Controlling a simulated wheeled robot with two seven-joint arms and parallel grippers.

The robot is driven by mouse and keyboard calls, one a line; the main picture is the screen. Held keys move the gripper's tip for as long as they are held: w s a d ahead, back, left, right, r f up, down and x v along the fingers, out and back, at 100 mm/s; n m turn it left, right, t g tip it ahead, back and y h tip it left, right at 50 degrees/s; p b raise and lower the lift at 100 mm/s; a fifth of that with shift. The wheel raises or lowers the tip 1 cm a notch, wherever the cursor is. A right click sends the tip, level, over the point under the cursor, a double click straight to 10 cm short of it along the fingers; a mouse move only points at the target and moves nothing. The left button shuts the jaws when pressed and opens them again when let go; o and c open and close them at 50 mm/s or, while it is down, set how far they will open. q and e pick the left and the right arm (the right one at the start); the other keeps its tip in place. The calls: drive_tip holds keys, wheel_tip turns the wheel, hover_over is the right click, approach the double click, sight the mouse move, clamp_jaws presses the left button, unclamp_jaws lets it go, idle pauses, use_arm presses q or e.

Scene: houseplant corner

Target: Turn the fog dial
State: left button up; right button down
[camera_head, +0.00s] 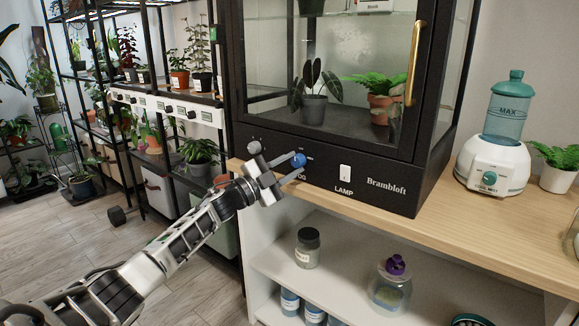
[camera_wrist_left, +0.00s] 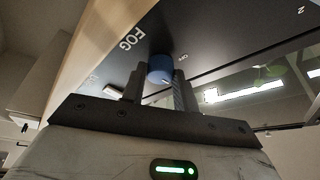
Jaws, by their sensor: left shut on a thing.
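The fog dial (camera_head: 299,160) is a round blue knob on the black lower panel of the glass plant cabinet (camera_head: 330,175). The word FOG is partly hidden behind my gripper in the head view. My left gripper (camera_head: 292,167) reaches in from the left with its fingers at the dial. In the left wrist view the blue dial (camera_wrist_left: 160,69) sits between the two fingers, and the gripper is shut on it. The FOG label reads beside it there. The dial's pointer position is too small to tell. My right gripper is not in view.
A grey knob (camera_head: 254,147) is left of the dial and a white LAMP switch (camera_head: 345,172) is right of it. A humidifier (camera_head: 493,165) and a fern stand on the wooden top (camera_head: 455,215). Jars sit on the shelf below. Plant racks stand at the left.

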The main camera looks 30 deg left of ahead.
use_arm(q)
drive_tip(key=shift+m, duration=0.3)
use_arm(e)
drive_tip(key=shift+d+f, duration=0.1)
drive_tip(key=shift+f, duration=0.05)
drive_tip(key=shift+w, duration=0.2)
use_arm(q)
drive_tip(key=o, duration=1)
drive_tip(key=shift+c, duration=0.2)
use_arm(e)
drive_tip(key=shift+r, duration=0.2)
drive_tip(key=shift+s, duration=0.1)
use_arm(q)
drive_tip(key=shift+s+a, duration=0.1)
drive_tip(key=shift+s+a+f, duration=0.15)
drive_tip(key=shift+s, duration=0.15)
drive_tip(key=p+v, duration=0.2)
drive_tip(key=v, duration=1.3)
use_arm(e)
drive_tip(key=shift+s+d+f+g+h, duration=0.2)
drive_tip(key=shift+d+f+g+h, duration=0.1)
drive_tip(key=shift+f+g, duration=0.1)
